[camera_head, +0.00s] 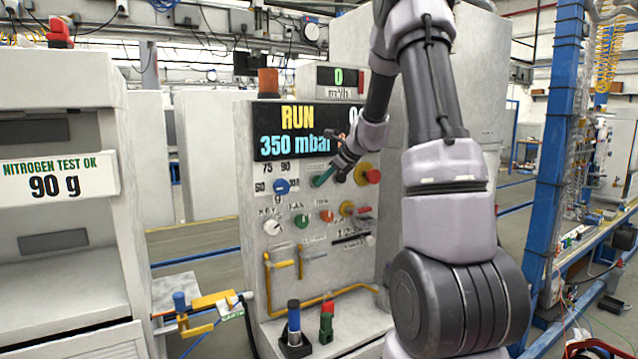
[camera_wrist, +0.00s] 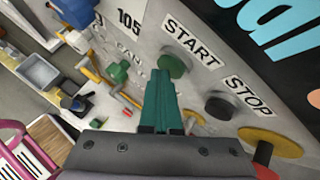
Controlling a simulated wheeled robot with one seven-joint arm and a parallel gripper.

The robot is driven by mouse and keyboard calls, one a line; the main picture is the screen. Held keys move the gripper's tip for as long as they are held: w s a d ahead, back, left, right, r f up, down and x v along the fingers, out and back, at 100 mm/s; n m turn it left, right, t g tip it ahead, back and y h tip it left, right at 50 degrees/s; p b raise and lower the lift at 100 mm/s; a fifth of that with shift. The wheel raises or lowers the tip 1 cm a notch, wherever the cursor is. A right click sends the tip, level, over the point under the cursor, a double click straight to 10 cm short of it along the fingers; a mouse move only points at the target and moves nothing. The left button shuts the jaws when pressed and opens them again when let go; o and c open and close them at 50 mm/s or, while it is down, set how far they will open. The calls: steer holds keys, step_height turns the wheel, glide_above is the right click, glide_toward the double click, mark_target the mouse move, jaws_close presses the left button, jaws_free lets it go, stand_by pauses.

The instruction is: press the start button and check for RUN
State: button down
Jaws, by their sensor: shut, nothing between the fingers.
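The grey control panel (camera_head: 290,240) has a black display (camera_head: 295,130) that reads RUN in yellow, with 350 mbar in blue below. My arm hides the display's right end. In the wrist view the green start button (camera_wrist: 173,66) sits under the START label (camera_wrist: 192,42). My gripper (camera_wrist: 163,74) is shut and empty, its teal fingers pointing at the panel with their tips at the lower edge of the start button. I cannot tell whether they touch it. In the head view my gripper (camera_head: 318,180) is close to the panel face below the display.
The black stop button (camera_wrist: 219,106) and a yellow disc (camera_wrist: 270,142) lie to the right of the fingers. A blue knob (camera_head: 281,186), a red knob (camera_head: 373,176) and yellow pipes (camera_head: 300,302) are on the panel. A cabinet (camera_head: 60,230) stands at left, a blue post (camera_head: 553,150) at right.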

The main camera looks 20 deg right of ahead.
stand_by(0.3)
steer(key=shift+s+d, duration=0.15)
steer(key=shift+s, duration=0.7)
steer(key=shift+s+d, duration=0.25)
steer(key=shift+s, duration=1)
steer(key=shift+s+d, duration=0.25)
steer(key=shift+s, duration=1)
steer(key=s+a+r+n, duration=0.6)
steer(key=s+a+r+n+h, duration=0.1)
steer(key=s+a+r+n, duration=0.1)
steer(key=s+n, duration=0.6)
steer(key=s+a+r+n+g+h, duration=0.1)
steer(key=s+r+n, duration=0.3)
steer(key=s+n, duration=0.4)
steer(key=s+a, duration=0.1)
steer(key=s, duration=0.6)
steer(key=shift+s+a+h, duration=0.25)
steer(key=shift+a+h, duration=0.05)
